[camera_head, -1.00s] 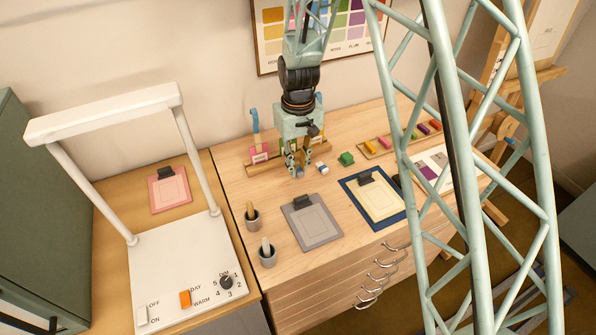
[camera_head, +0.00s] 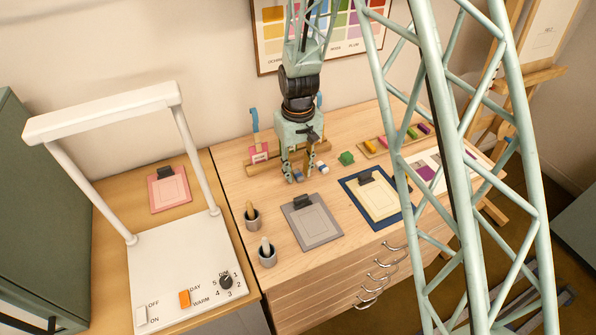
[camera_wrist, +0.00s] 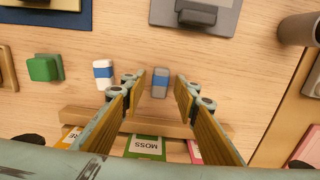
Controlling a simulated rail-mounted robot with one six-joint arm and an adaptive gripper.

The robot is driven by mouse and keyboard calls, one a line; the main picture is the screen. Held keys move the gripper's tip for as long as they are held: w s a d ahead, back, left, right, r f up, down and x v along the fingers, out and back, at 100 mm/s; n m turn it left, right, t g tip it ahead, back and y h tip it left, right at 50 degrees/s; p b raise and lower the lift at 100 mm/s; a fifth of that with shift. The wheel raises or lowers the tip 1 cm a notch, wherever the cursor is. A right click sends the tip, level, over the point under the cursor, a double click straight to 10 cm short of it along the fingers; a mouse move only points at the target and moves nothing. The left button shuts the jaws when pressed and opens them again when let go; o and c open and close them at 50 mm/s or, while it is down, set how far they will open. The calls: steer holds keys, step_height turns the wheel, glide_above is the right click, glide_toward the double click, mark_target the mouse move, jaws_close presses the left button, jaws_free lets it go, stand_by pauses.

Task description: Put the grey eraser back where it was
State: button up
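The grey eraser (camera_wrist: 160,83) with a blue band lies on the wooden table between my finger ends in the wrist view; bare gaps show on both sides. In the head view the grey eraser (camera_head: 298,174) shows small between the fingers. My gripper (camera_wrist: 160,84) is open, pointing down over it; it also shows in the head view (camera_head: 299,176). A white eraser (camera_wrist: 103,73) with a blue band lies beside it, outside the fingers, and shows in the head view (camera_head: 322,169).
A green block (camera_head: 347,158) sits to the right. A grey clipboard (camera_head: 312,228) lies in front. A wooden rack (camera_wrist: 75,118) with labelled tools stands behind the erasers. Two grey cups (camera_head: 268,258) stand at the front left. A tray of coloured sticks (camera_head: 370,154) is at the right back.

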mark_target(298, 174)
steer(key=shift+r, duration=0.1)
stand_by(0.3)
step_height(298, 174, up, 12)
steer(key=shift+p, duration=0.45)
stand_by(0.5)
steer(key=shift+r, duration=0.1)
stand_by(0.7)
